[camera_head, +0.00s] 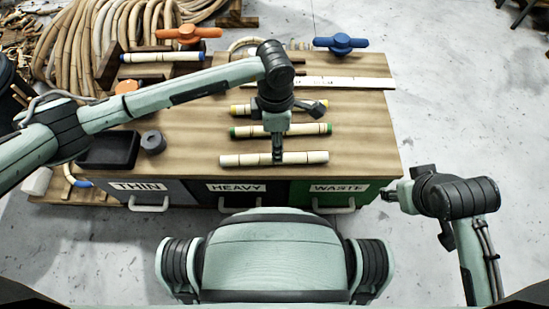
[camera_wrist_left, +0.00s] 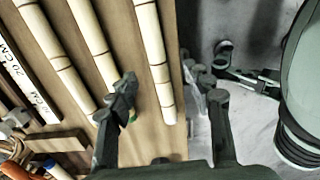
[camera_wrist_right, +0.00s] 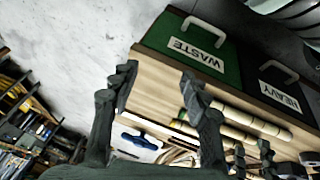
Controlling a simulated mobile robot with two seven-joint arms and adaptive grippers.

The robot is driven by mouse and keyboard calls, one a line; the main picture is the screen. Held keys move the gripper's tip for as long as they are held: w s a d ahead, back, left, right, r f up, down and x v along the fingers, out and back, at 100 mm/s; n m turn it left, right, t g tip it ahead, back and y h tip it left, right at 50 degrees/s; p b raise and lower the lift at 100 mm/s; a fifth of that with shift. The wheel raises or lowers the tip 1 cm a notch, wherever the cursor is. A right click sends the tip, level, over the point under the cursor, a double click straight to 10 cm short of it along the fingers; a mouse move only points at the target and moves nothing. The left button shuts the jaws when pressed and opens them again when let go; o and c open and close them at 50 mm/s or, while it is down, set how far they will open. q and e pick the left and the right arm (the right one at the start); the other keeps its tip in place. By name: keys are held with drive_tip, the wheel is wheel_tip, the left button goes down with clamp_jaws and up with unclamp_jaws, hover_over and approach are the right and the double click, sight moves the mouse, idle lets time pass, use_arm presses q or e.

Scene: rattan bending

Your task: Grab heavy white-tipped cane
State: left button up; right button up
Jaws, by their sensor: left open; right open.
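The white-tipped cane (camera_head: 250,160) lies along the front edge of the wooden bench top, above the HEAVY and WASTE labels. It shows in the left wrist view (camera_wrist_left: 150,50) between my open left fingers (camera_wrist_left: 166,98). My left gripper (camera_head: 278,155) is over this cane in the head view, pointing down; contact cannot be told. A green-tipped cane (camera_head: 292,129) lies just behind, with a yellow-tipped cane (camera_head: 242,109) farther back. My right gripper (camera_head: 388,196) is open and empty, off the bench's right front corner; its fingers show in the right wrist view (camera_wrist_right: 160,85).
Drawers marked THIN (camera_head: 165,198), HEAVY (camera_head: 255,200) and WASTE (camera_head: 320,197) line the bench front.

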use_arm(q)
drive_tip(key=f, duration=0.1)
drive_tip(key=f+b, duration=0.1)
drive_tip(key=shift+w+a+f+b, duration=0.1)
drive_tip(key=shift+a+f+b, duration=0.1)
drive_tip(key=shift+f+b, duration=0.15)
wheel_tip(320, 180, down, 3)
drive_tip(key=shift+w+r+b, duration=0.1)
drive_tip(key=shift+r+b, duration=0.1)
drive_tip(key=shift+b, duration=0.55)
wheel_tip(320, 180, down, 2)
drive_tip(key=shift+f+b, duration=0.15)
drive_tip(key=shift+b, duration=0.55)
use_arm(e)
drive_tip(key=w+a+r+n+t+y, duration=0.2)
drive_tip(key=w+a+r+t+y, duration=0.4)
drive_tip(key=w+a+r+t, duration=0.5)
drive_tip(key=w+a+r, duration=0.2)
drive_tip(key=a+r, duration=0.2)
drive_tip(key=shift+a+r+t, duration=0.15)
drive_tip(key=shift+a+t, duration=0.15)
use_arm(q)
drive_tip(key=shift+c, duration=0.4)
clamp_jaws()
